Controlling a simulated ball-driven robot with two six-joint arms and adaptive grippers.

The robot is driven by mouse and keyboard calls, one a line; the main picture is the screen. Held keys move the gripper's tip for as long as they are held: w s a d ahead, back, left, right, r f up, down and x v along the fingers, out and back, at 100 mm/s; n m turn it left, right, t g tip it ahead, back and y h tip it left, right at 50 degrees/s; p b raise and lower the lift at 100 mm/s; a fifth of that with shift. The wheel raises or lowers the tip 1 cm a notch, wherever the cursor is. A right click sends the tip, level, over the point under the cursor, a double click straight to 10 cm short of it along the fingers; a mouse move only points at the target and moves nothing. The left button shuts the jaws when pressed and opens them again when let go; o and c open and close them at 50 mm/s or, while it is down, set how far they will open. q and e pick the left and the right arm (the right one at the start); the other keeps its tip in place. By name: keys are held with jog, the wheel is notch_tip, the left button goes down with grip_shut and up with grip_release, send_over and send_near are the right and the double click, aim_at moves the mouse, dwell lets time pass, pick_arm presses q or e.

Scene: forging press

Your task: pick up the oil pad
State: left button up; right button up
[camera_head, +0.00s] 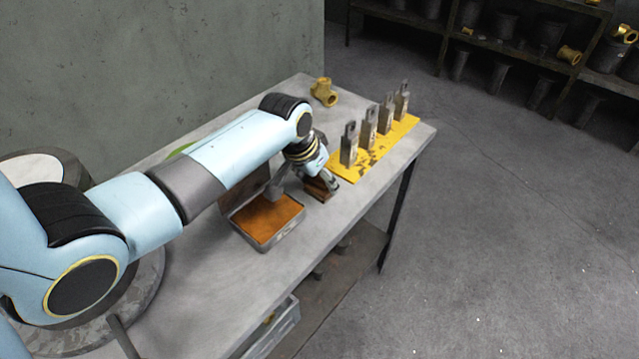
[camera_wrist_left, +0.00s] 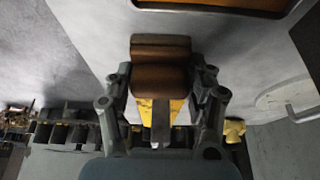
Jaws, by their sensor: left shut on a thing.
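The oil pad, a brown block, shows in the wrist view (camera_wrist_left: 160,76) between the two fingers of my left gripper (camera_wrist_left: 160,98). In the head view my left gripper (camera_head: 325,180) is low over the table, shut on the pad (camera_head: 317,190), which the gripper partly hides. I cannot tell whether the pad touches the table top. An open metal tin (camera_head: 266,243) with an orange-brown inside stands just left of the pad. My right gripper is not in view.
The grey table (camera_head: 215,262) has a yellow plate (camera_head: 378,150) with several upright metal blocks at its right end. A brass pipe fitting (camera_head: 324,92) lies at the back edge. A dark shelf (camera_head: 520,52) with pots stands at the back right.

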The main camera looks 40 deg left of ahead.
pick_arm(q)
jog(key=shift+r, duration=0.65)
notch_tip(320, 180, up, 3)
jog(key=shift+w+f, duration=0.1)
jog(key=w+d+r+b, duration=0.2)
jog(key=w+d+r, duration=0.3)
jog(key=d, duration=0.5)
jog(key=shift+w+d+r+b, duration=0.2)
jog(key=shift+r+b, duration=0.15)
jog(key=shift+r, duration=0.6)
jog(key=o, duration=0.6)
jog(key=shift+s, duration=0.1)
jog(key=c, duration=0.4)
